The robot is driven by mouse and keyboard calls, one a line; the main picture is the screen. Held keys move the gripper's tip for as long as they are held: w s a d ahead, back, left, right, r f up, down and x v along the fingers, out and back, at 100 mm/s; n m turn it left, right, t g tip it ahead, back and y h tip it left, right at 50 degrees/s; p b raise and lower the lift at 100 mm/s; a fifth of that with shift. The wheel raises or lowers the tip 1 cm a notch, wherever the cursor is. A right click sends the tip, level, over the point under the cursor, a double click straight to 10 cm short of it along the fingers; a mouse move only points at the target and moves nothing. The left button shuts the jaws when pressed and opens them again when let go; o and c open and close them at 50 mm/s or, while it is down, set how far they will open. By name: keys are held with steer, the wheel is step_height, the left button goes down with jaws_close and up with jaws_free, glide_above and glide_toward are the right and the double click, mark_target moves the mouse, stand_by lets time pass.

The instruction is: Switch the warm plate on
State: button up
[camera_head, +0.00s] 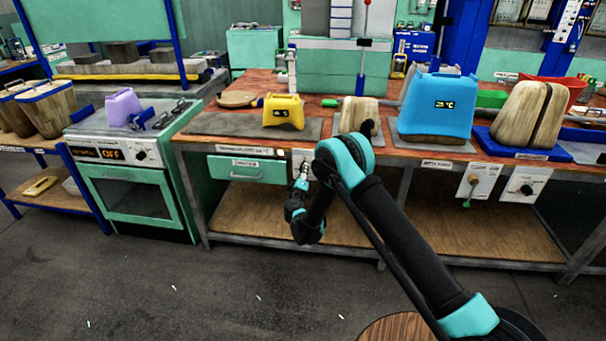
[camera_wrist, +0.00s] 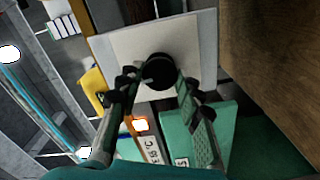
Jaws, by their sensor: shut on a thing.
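A dark round knob (camera_wrist: 158,72) sits on a white panel (camera_wrist: 122,42). In the head view this panel (camera_head: 298,155) is on the bench front, right of the green drawer (camera_head: 245,169). My gripper (camera_wrist: 157,84) is shut on the knob, with one finger on each side. It also shows in the head view (camera_head: 301,178), small and partly hidden by my arm. A flat grey plate (camera_head: 222,124) lies on the bench above, with a yellow device (camera_head: 283,110) on it. A label strip (camera_head: 240,148) ending in °C runs along the bench edge; its words are too small to read surely.
A blue device (camera_head: 437,105) and two more knob panels (camera_head: 478,181) (camera_head: 525,185) are to the right. A stove (camera_head: 130,180) showing OFF stands left. A wooden lower shelf (camera_head: 250,220) runs under the bench. The floor (camera_head: 180,290) in front is mostly clear.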

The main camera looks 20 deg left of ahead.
steer(key=shift+m, duration=0.7)
steer(key=o, duration=1.2)
steer(key=shift+c, duration=0.2)
steer(key=v, duration=0.7)
steer(key=shift+s, duration=0.25)
steer(key=shift+d, duration=0.15)
